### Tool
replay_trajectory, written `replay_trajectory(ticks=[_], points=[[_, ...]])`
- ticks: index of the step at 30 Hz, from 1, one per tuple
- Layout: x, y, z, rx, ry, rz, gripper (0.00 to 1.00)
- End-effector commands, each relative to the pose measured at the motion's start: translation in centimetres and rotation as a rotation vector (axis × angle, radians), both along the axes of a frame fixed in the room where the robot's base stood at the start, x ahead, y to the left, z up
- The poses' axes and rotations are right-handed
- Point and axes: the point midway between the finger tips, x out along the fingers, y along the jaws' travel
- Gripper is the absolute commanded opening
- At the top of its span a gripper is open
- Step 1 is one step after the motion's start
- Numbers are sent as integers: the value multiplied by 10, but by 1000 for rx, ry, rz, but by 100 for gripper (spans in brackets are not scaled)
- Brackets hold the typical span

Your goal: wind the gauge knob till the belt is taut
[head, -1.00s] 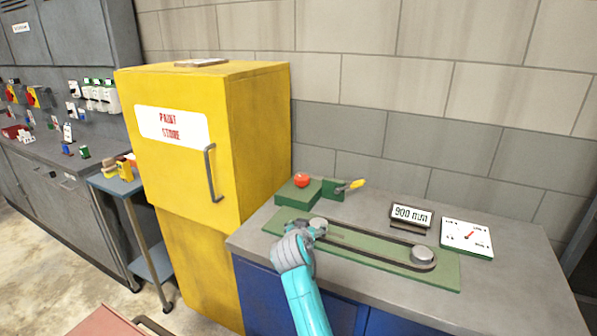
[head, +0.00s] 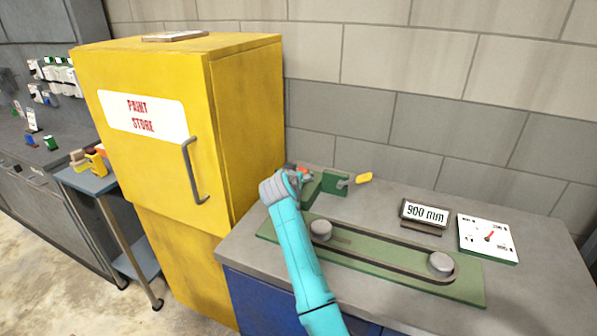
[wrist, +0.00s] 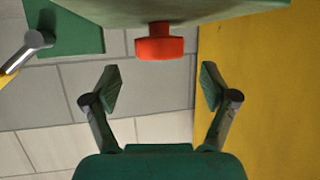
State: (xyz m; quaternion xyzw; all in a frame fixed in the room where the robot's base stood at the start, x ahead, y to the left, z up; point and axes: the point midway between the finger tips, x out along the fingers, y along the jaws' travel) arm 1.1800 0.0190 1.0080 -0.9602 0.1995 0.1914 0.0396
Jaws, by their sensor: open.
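The red knob (wrist: 160,48) sits on a green block; in the head view the red knob (head: 304,170) is mostly hidden behind my gripper (head: 292,177). In the wrist view my gripper (wrist: 161,86) is open and empty. Its two fingers are spread wider than the knob, and the knob lies beyond the tips, roughly centred between them. The dark belt (head: 375,263) loops around two grey pulleys on a green plate (head: 474,290). A white dial gauge (head: 487,238) with a red needle lies at the right; its fine marks are unreadable.
A sign (head: 424,214) reads 900 mm behind the belt. A yellow-handled lever (head: 363,178) stands right of the green block. The yellow paint store cabinet (head: 165,170) rises close on the left. The grey bench top (head: 540,290) is clear at the right.

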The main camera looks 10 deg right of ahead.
Motion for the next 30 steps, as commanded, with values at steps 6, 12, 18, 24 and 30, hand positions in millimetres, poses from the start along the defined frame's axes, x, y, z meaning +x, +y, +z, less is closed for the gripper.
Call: replay_trajectory(ticks=[6, 12, 18, 24, 30], points=[[27, -12, -11, -1, 1, -1, 85], [40, -18, -18, -1, 0, 0, 85], [45, -19, -20, 0, 0, 1, 85], [45, -19, -20, 0, -1, 1, 85], [45, -19, -20, 0, 0, 0, 40]])
